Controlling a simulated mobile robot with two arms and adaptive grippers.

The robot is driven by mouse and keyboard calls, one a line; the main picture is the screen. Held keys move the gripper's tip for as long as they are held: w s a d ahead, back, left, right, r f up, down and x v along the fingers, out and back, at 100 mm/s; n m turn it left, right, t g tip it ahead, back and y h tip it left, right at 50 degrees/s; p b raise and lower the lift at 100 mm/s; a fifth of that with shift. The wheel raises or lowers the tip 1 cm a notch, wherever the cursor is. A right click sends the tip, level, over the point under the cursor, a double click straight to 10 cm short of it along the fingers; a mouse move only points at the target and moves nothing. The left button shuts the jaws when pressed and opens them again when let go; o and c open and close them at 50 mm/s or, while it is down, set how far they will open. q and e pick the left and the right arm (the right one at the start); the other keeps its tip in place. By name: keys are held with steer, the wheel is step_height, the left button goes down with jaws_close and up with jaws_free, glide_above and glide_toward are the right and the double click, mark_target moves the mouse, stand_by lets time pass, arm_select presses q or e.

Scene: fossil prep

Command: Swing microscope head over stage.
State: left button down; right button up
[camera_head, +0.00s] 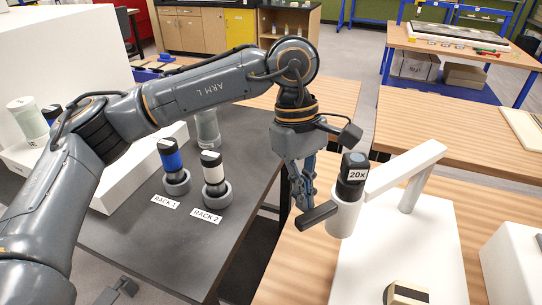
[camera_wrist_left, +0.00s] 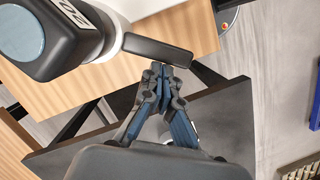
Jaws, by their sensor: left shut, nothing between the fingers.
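The microscope head (camera_head: 343,215) is a white cylinder with a black top labelled 20x, on the end of a white arm (camera_head: 405,170). The arm runs to a post (camera_head: 410,198) on a white base (camera_head: 445,258). A dark handle (camera_head: 316,215) sticks out from the head to the lower left. My left gripper (camera_head: 303,207) is shut and empty, pointing down beside the handle. In the left wrist view the handle (camera_wrist_left: 157,50) lies just beyond my fingertips (camera_wrist_left: 163,70); I cannot tell whether they touch. A light block with dark bands (camera_head: 408,294) sits at the bottom edge, partly cut off.
A white box (camera_head: 515,255) stands at the right. A gap separates the dark table from the wooden bench (camera_head: 285,270).

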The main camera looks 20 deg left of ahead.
arm_select(q)
steer(key=s+d+n+b, duration=0.3)
steer(key=s+d+n, duration=0.1)
steer(key=d, duration=0.6)
steer(key=s+d+n+t+h+b, duration=0.1)
steer(key=s+d+n+b, duration=0.3)
steer(key=s+d, duration=0.3)
steer(key=d, duration=0.3)
steer(key=shift+d+t, duration=0.3)
steer(key=shift+d+r, duration=0.1)
steer(key=shift+r, duration=0.05)
steer(key=shift+b, duration=0.3)
